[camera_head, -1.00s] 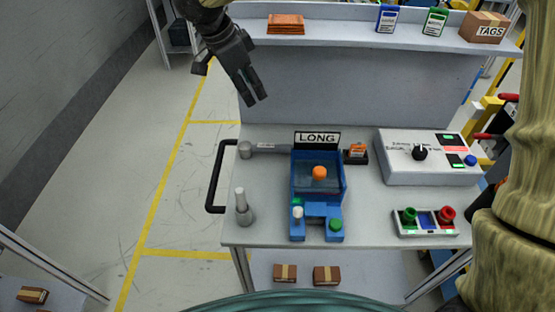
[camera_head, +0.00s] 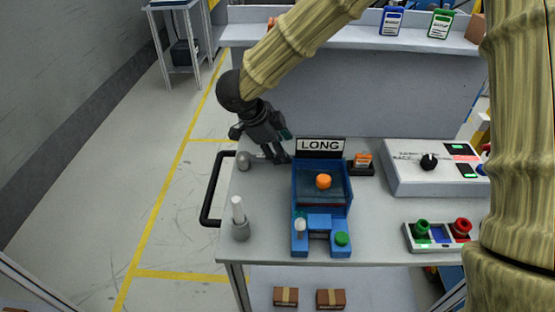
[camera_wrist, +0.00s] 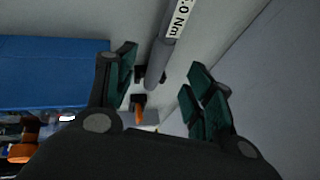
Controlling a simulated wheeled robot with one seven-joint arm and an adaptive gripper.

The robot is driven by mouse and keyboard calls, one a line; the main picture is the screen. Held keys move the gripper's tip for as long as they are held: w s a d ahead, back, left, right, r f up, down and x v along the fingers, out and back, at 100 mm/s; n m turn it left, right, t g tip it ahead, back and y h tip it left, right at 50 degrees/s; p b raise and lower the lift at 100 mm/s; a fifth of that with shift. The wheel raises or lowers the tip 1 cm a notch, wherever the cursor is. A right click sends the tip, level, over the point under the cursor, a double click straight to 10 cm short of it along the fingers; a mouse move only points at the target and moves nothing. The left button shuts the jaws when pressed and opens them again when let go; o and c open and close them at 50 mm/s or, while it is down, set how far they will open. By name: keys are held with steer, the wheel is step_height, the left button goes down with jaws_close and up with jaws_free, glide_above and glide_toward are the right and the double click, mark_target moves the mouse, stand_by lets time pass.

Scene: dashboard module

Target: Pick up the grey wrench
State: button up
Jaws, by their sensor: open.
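The grey wrench is a bar with a white label; in the wrist view its shaft (camera_wrist: 160,58) runs from the top edge down between my fingers. In the head view it lies at the back left of the table, mostly hidden behind my gripper; a grey round piece (camera_head: 243,161) shows at its left end. My gripper (camera_head: 281,158) is open and points down just over the wrench. In the wrist view my gripper (camera_wrist: 160,85) has one green-padded finger on each side of the shaft, and I cannot tell if they touch it.
A blue fixture (camera_head: 301,224) with an orange knob stands close right of my gripper, with the LONG sign (camera_head: 320,145) behind it. A back panel (camera_head: 400,95) rises behind.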

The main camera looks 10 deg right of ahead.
steer(key=shift+x, duration=3.05)
steer(key=shift+a, duration=0.2)
jaws_close()
